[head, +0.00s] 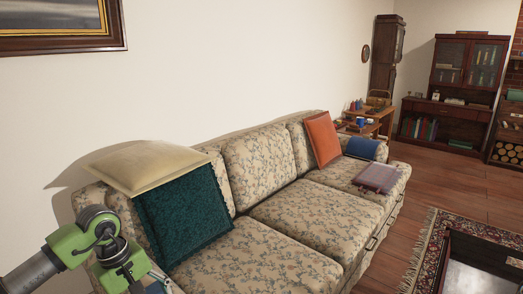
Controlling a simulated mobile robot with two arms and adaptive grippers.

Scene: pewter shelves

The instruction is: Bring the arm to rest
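Part of my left arm (95,240), green and grey, comes in from the left at the bottom left corner. Its joint is bent and it points down past the bottom edge, in front of the near end of the sofa. The fingers of my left gripper are out of the picture, below the edge. My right arm and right gripper do not show.
A floral sofa (305,218) stands along the wall. On it are a cream cushion (150,165), a dark green cushion (185,218), an orange cushion (323,140) and a blue cushion (362,148). A dark table (480,256) stands on a patterned rug (425,255). Wooden floor (440,180) lies clear beyond.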

